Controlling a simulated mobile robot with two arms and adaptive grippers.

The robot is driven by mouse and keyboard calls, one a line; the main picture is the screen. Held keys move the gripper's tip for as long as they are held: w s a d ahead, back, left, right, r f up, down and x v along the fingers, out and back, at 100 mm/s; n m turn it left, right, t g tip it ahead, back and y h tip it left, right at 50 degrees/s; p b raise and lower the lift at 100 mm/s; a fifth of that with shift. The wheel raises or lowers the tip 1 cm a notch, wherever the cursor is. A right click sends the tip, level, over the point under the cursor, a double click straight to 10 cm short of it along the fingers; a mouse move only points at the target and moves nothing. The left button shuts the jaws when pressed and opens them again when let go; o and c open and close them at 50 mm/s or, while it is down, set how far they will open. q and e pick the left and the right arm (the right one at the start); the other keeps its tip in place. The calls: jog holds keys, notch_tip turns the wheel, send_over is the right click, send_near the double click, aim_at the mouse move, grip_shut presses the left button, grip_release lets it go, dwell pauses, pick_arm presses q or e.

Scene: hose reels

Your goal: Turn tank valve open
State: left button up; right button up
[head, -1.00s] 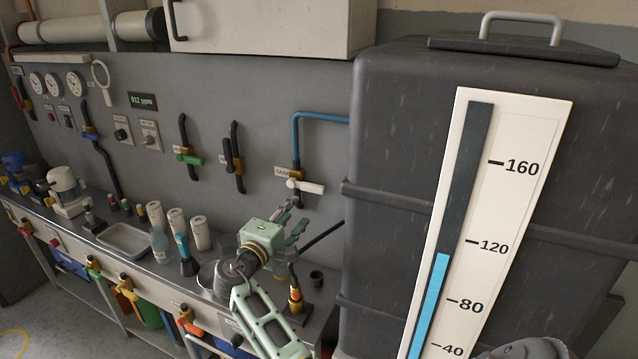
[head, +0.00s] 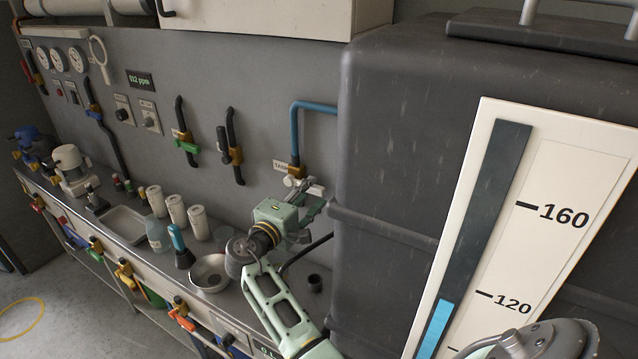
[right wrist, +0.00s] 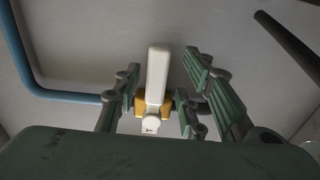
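The tank valve has a white handle (head: 313,188) on a brass body (head: 295,170), below the blue pipe (head: 294,130) and beside the TANK label (head: 281,167). My right gripper (head: 308,197) is at the valve and partly hides the handle in the head view. In the right wrist view, its green fingers (right wrist: 160,95) are open. The white handle (right wrist: 157,75) stands between them with gaps on both sides, and the brass body (right wrist: 170,102) shows behind it. My left gripper is not in view.
The large dark tank (head: 400,130) with its level gauge (head: 520,215) stands close on the right. A dark hose runs near my gripper.

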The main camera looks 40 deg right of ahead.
jog(key=shift+d, duration=0.15)
jog(key=shift+a+r, duration=0.2)
jog(key=shift+a, duration=0.3)
jog(key=shift+c, duration=2)
jog(key=shift+d, duration=0.2)
jog(key=c, duration=0.3)
jog(key=shift+c, duration=1.3)
grip_shut()
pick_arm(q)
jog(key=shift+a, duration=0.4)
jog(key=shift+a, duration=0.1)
